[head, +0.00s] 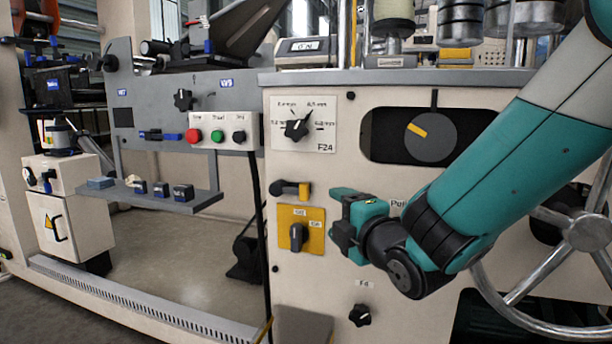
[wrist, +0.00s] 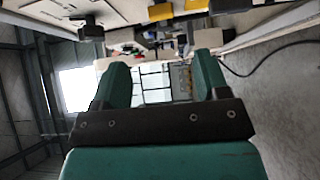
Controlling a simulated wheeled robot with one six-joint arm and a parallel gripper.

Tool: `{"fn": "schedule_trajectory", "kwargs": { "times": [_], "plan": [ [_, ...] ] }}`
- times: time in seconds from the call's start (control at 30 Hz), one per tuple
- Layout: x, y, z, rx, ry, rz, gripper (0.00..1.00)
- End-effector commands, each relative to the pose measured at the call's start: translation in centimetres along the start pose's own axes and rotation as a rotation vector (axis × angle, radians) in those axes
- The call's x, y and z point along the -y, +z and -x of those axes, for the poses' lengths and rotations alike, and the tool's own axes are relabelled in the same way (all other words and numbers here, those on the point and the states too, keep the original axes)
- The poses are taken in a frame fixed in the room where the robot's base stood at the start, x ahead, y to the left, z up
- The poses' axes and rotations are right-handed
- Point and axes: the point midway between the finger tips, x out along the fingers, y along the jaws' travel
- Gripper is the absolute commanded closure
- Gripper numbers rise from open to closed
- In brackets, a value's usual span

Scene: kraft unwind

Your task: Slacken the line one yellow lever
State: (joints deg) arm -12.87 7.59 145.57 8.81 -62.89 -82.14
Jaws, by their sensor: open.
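A small lever (head: 290,188) with a yellow-orange arm and a dark end sits on the cream machine panel, above a square yellow switch plate (head: 314,241) with a dark rotary knob. I cannot read a line number on the lever. My teal gripper (head: 343,218) is in front of the panel, to the right of the lever and the yellow plate, and apart from both in the head view. In the wrist view my gripper (wrist: 162,62) has its two fingers spread with nothing between them. Yellow patches (wrist: 160,10) show at the top of that view; I cannot tell which parts they are.
A grey dial (head: 431,138) with a yellow pointer and a black selector knob (head: 297,130) are higher on the panel. A metal handwheel (head: 585,233) is at the right. A grey shelf (head: 165,201) with small blue-and-black blocks juts out at the left.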

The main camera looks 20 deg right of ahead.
Motion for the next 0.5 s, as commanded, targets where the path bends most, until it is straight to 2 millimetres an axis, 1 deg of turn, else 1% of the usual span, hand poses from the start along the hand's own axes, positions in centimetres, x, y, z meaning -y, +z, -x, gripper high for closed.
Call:
{"fn": "schedule_trajectory", "kwargs": {
  "times": [0.03,0.2,0.37,0.5],
  "plan": [
    [-0.6,-0.1,-0.6,-0.001,-0.007,0.001,0.32],
    [-0.3,-0.1,-2.5,-0.003,-0.004,0.001,0.32],
    [0.4,0.0,-6.4,-0.001,0.003,-0.001,0.32],
    [0.4,0.0,-9.5,-0.002,0.003,0.000,0.32]
  ]
}}
